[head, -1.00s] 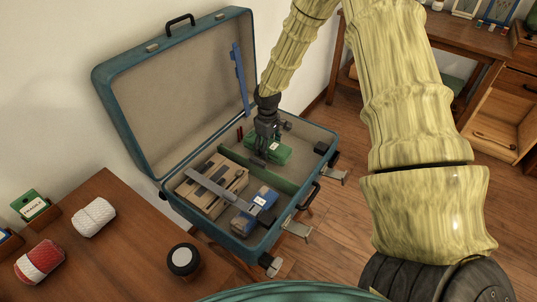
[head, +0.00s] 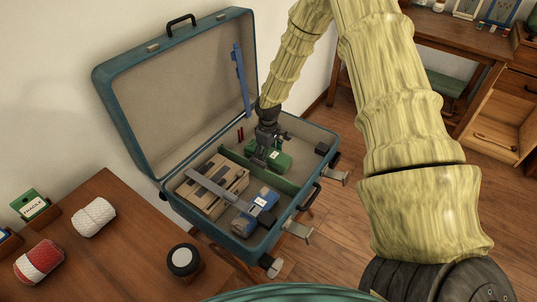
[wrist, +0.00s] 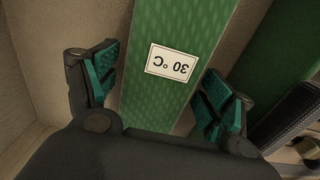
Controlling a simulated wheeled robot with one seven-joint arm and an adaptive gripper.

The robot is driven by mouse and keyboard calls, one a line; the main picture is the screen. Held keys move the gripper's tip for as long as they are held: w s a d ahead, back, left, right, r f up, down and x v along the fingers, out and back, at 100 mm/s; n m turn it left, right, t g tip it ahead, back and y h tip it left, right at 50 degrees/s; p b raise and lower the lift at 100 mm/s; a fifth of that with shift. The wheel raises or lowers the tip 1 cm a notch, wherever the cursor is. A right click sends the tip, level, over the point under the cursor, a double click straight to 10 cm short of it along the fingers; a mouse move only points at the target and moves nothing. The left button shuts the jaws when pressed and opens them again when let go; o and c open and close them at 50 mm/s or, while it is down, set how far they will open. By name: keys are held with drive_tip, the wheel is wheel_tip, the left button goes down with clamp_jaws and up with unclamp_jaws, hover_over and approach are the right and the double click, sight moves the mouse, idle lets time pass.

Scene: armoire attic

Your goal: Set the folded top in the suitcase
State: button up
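The folded top is a green bundle (head: 277,160) with a white "30 °C" label. It lies in the open teal suitcase (head: 240,240), in the right-hand compartment beyond the green divider (head: 262,172). In the wrist view the top (wrist: 165,105) runs between my two teal-padded fingers, with gaps on both sides. My gripper (wrist: 159,82) is open around it, pointing down. In the head view my gripper (head: 264,157) covers the top's left part. The underside of the top is hidden, so its contact with the suitcase floor does not show.
The raised lid (head: 185,95) stands behind.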

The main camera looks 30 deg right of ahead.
idle(0.3)
wheel_tip(320, 180, up, 12)
drive_tip(key=p, duration=0.1)
drive_tip(key=shift+r, duration=0.15)
idle(0.3)
